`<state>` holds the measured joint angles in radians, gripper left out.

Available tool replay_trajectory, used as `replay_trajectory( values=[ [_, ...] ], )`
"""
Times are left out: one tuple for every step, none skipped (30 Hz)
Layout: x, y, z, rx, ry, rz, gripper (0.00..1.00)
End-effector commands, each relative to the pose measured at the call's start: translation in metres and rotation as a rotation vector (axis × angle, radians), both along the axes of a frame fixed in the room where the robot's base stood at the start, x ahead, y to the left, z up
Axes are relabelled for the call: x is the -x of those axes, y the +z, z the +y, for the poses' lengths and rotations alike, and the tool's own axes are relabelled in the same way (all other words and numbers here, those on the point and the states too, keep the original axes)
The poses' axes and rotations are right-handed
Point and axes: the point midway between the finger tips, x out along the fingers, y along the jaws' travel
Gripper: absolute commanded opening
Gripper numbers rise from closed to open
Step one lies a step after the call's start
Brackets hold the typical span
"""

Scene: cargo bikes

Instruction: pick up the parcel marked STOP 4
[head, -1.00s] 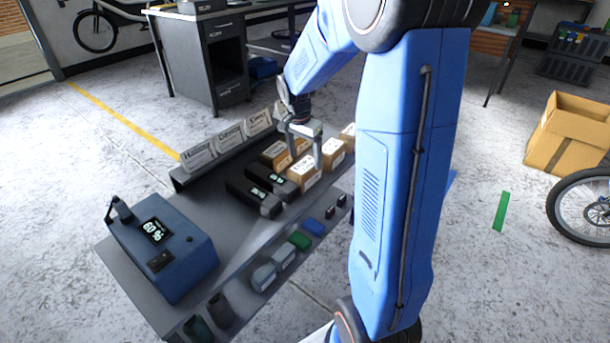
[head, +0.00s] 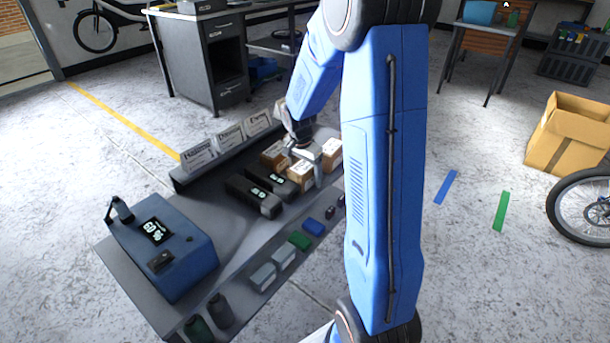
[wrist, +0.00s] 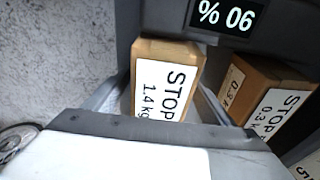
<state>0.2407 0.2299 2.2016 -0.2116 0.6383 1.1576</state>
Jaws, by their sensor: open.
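In the wrist view a tan parcel (wrist: 165,70) with a white label reading STOP and 1.4 kg lies between the two fingers of my open gripper (wrist: 158,100). The label's stop number is hidden behind the gripper body. I cannot tell whether the fingers touch the parcel. A second tan parcel (wrist: 262,75), labelled STOP and 0.3 kg, sits to the right, outside the fingers. In the head view my gripper (head: 308,152) is low over a cluster of small parcels (head: 300,173) on the grey bench (head: 215,258). No stop number is readable there.
White name signs (head: 230,136) line the bench's back edge. A blue box with a screen (head: 175,255) stands at the near left. Another parcel (head: 332,150) is close on the right.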

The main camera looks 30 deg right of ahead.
Motion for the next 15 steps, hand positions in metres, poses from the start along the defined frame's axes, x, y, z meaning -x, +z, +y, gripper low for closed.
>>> replay_trajectory(
  values=[
    [0.0000, 0.0001, 0.0000, 0.000, 0.000, 0.000, 0.77],
    [0.0000, 0.0001, 0.0000, 0.000, 0.000, 0.000, 0.77],
    [0.0000, 0.0002, 0.0000, 0.000, 0.000, 0.000, 0.77],
    [0.0000, 0.0002, 0.0000, 0.000, 0.000, 0.000, 0.72],
    [0.0000, 0.0002, 0.0000, 0.000, 0.000, 0.000, 0.65],
    [0.0000, 0.0002, 0.0000, 0.000, 0.000, 0.000, 0.55],
    [0.0000, 0.0002, 0.0000, 0.000, 0.000, 0.000, 0.48],
    [0.0000, 0.0002, 0.0000, 0.000, 0.000, 0.000, 0.41],
    [0.0000, 0.0002, 0.0000, 0.000, 0.000, 0.000, 0.31],
    [0.0000, 0.0003, 0.0000, 0.000, 0.000, 0.000, 0.24],
    [0.0000, 0.0003, 0.0000, 0.000, 0.000, 0.000, 0.17],
    [0.0000, 0.0003, 0.0000, 0.000, 0.000, 0.000, 0.07],
    [0.0000, 0.0003, 0.0000, 0.000, 0.000, 0.000, 0.00],
    [0.0000, 0.0003, 0.0000, 0.000, 0.000, 0.000, 0.00],
    [-0.0008, 0.0014, -0.0001, 0.000, 0.000, -0.002, 0.00]
  ],
)
